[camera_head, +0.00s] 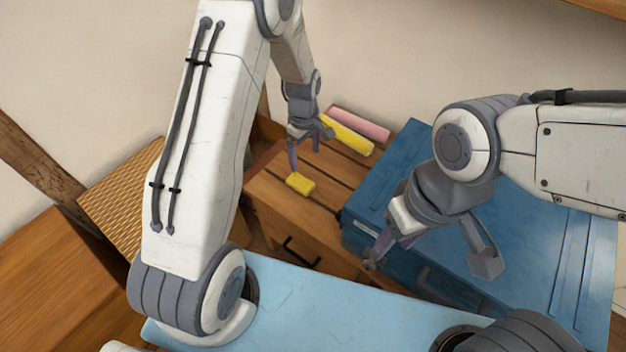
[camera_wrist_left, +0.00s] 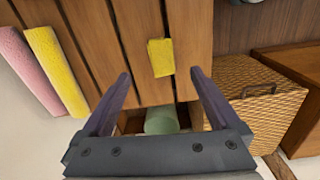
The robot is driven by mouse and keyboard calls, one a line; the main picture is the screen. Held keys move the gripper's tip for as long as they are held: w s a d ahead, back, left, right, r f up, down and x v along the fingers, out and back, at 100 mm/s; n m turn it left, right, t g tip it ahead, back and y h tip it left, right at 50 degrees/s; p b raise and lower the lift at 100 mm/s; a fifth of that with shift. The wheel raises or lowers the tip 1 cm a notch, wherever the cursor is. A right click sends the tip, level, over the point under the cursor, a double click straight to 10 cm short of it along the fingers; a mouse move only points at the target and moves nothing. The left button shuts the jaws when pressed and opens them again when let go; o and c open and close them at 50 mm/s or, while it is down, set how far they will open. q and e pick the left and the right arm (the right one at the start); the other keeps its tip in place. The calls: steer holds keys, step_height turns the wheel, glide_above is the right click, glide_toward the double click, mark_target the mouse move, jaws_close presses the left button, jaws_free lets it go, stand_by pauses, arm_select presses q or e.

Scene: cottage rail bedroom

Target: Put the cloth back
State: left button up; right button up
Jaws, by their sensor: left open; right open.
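A small folded yellow cloth (camera_head: 300,184) lies on the slatted wooden top of a cabinet (camera_head: 268,192), near its front edge. In the left wrist view the cloth (camera_wrist_left: 160,57) lies just beyond the fingertips, roughly centred between them. My left gripper (camera_head: 305,152) is open and empty above the cabinet top, behind the cloth in the head view. Its two fingers also show in the left wrist view (camera_wrist_left: 161,74). My right gripper (camera_head: 430,262) is open and empty over the front of a blue chest.
A yellow roll (camera_head: 347,135) and a pink roll (camera_head: 358,124) lie at the back of the cabinet top. The blue chest (camera_head: 410,150) stands to its right. A woven box (camera_head: 112,190) is at left. A pale green object (camera_wrist_left: 162,120) sits below the cabinet top's edge. A light blue surface (camera_head: 310,305) is in front.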

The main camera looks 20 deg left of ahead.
arm_select(q)
steer(key=s+d+r+m, duration=1)
steer(key=s+d+r, duration=0.2)
steer(key=r, duration=0.3)
steer(key=s+d+r+m, duration=0.1)
steer(key=s+r+m, duration=0.1)
steer(key=s+m, duration=0.3)
steer(key=s+r+m+h, duration=0.1)
steer(key=s+r+m, duration=0.2)
steer(key=s, duration=0.8)
steer(key=m, duration=0.2)
steer(key=shift+s+d+m, duration=0.3)
steer(key=shift+d, duration=0.05)
